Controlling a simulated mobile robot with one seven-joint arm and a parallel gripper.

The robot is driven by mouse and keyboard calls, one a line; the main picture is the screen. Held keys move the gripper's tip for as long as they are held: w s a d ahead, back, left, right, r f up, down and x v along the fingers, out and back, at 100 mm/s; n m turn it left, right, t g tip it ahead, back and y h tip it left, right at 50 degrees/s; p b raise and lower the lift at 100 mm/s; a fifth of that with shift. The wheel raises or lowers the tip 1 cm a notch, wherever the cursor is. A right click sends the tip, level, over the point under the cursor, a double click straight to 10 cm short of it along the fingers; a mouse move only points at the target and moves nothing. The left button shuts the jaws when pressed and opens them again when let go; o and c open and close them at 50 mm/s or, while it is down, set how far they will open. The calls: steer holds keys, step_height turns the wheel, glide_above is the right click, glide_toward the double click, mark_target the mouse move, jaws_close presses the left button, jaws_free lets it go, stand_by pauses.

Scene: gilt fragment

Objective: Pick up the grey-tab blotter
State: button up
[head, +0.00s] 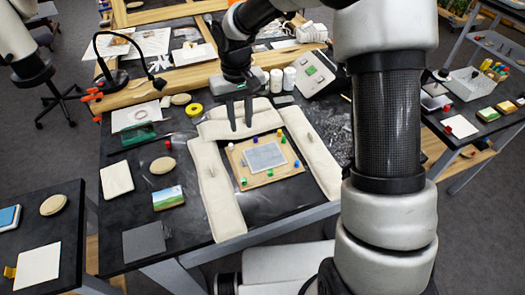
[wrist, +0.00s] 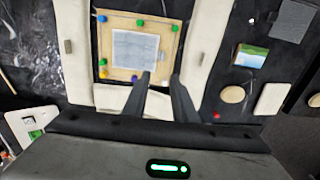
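No blotter with a clearly visible grey tab stands out. A cream square pad (head: 116,180) lies flat on the left of the dark middle table; it also shows in the wrist view (wrist: 272,98), and I see no tab on it. Another pad with a yellow tab (head: 38,264) lies on the near left table, and a pad with a red tab (head: 459,127) lies on the right table. Long cream strips (head: 217,200) with small grey pieces on them lie around the wooden board. My gripper (head: 240,126) is open and empty, pointing down above the back strip; its fingers also show in the wrist view (wrist: 160,88).
The wooden board (head: 280,176) carries a grey sheet (head: 265,156) and several coloured pegs. A landscape picture (head: 168,197), a grey square (head: 144,242) and an oval cream piece (head: 163,165) lie left of the strips. A black lamp (head: 108,76) stands at the back left.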

mark_target(262, 156)
step_height(262, 156, down, 9)
steer(key=shift+f, duration=0.15)
steer(key=f, duration=0.3)
steer(key=f+p, duration=0.1)
steer(key=shift+s+a+f, duration=0.2)
steer(key=shift+s+f, duration=0.15)
steer(key=shift+f, duration=0.4)
jaws_close()
